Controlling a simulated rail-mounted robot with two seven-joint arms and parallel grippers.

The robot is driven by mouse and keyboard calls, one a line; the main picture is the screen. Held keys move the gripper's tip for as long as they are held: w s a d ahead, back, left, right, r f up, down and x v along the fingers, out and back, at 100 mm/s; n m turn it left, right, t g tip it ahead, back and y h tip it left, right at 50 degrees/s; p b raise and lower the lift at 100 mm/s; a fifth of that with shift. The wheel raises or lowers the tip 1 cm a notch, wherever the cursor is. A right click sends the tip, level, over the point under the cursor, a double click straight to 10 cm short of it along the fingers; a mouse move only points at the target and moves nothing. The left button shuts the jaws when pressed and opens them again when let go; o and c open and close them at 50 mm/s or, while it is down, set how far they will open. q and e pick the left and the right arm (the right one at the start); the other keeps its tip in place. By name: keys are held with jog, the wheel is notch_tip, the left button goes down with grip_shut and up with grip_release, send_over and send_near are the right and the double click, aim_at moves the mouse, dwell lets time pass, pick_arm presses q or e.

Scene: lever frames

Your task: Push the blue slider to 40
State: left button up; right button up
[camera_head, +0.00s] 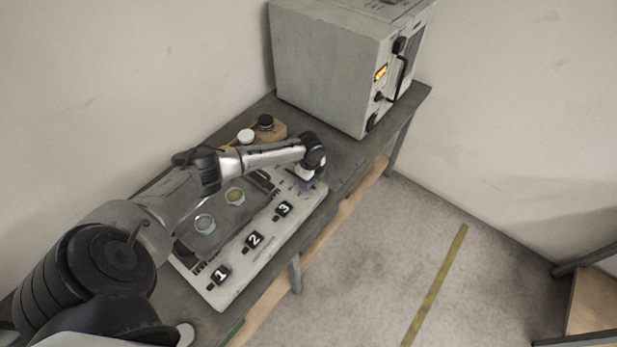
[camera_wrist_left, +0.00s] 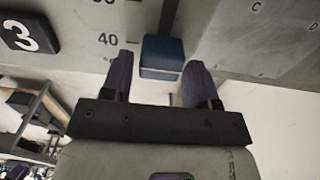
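The blue slider (camera_wrist_left: 162,58) is a small block in a vertical slot on the grey panel (camera_wrist_left: 85,14). A narrow gap shows at the left finger; I cannot tell whether the right finger touches. In the head view my left gripper (camera_head: 308,183) is over the panel's far end and hides the slider. My right gripper is not in view.
The panel has plates numbered 1 (camera_head: 220,274), 2 (camera_head: 254,240) and 3 (camera_head: 284,209) along its front. A large grey cabinet (camera_head: 325,65) stands beyond my left gripper. A white knob (camera_head: 246,136) and a black knob (camera_head: 265,122) are behind my arm.

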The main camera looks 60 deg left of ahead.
pick_arm(q)
jog(key=shift+o, duration=0.9)
jog(key=shift+s+a, duration=0.1)
jog(key=shift+a, duration=0.05)
notch_tip(320, 180, up, 14)
jog(key=shift+p, duration=0.35)
jog(key=shift+f, duration=0.1)
